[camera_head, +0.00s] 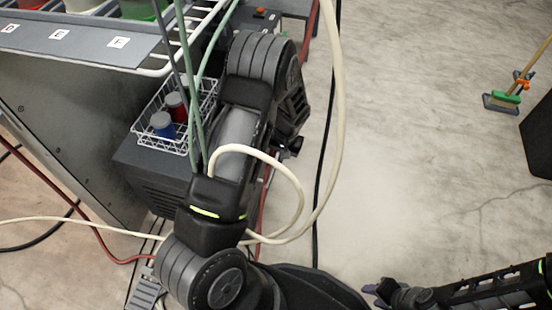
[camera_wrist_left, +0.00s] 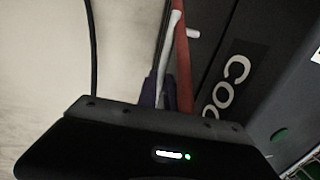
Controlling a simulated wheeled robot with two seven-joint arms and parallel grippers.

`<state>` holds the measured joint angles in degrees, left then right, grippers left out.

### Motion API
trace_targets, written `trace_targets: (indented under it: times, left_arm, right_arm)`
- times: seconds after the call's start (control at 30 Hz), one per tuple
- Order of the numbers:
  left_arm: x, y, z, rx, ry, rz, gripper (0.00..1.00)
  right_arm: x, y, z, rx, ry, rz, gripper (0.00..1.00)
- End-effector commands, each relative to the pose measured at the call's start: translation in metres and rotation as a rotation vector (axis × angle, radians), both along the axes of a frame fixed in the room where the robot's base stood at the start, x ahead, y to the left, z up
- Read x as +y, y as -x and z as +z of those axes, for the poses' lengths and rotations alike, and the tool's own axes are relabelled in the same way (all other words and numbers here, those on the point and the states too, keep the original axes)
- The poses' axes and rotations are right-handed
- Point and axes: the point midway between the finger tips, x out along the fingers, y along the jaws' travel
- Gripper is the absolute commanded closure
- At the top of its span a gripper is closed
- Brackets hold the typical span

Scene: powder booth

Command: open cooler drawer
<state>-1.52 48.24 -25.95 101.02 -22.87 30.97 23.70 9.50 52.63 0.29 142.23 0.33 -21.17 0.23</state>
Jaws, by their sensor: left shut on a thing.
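The cooler (camera_head: 148,178) is a dark grey box at the left of the head view, beside the metal cabinet. My left arm hides most of its front there. In the left wrist view the dark cooler front (camera_wrist_left: 222,55) carries large white letters. A pale bar-shaped handle (camera_wrist_left: 172,45) with a short side post stands off that front. My left gripper (camera_wrist_left: 160,95) is shut on the handle, its purple fingers on either side of it. In the head view the left gripper is mostly hidden behind its arm. My right gripper (camera_head: 373,291) is low at the right, over bare floor, away from the cooler.
A white wire basket (camera_head: 179,139) with blue- and red-bodied jars stands on the cooler. Hoses and cables run around the left arm and the cooler. The grey cabinet (camera_head: 70,120) stands at left. A broom (camera_head: 505,98) is far right.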

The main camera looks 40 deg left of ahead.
Motion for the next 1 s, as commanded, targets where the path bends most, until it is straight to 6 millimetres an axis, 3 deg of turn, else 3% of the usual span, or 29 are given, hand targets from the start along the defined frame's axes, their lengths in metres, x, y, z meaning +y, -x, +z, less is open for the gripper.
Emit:
trace_targets:
  times: [0.17,0.37,1.0]
  left_arm:
    - [-0.006,-0.002,0.000,0.000,0.000,-0.002,1.00]
    - [-0.033,-0.011,0.000,0.000,0.002,-0.005,1.00]
    - [-0.195,-0.067,-0.002,0.000,0.001,-0.004,1.00]
  right_arm:
    - [0.000,0.000,0.000,0.000,0.000,0.000,0.64]
    - [0.000,0.000,0.001,0.000,0.000,0.000,0.64]
    - [0.000,-0.002,-0.013,-0.005,0.001,-0.003,0.64]
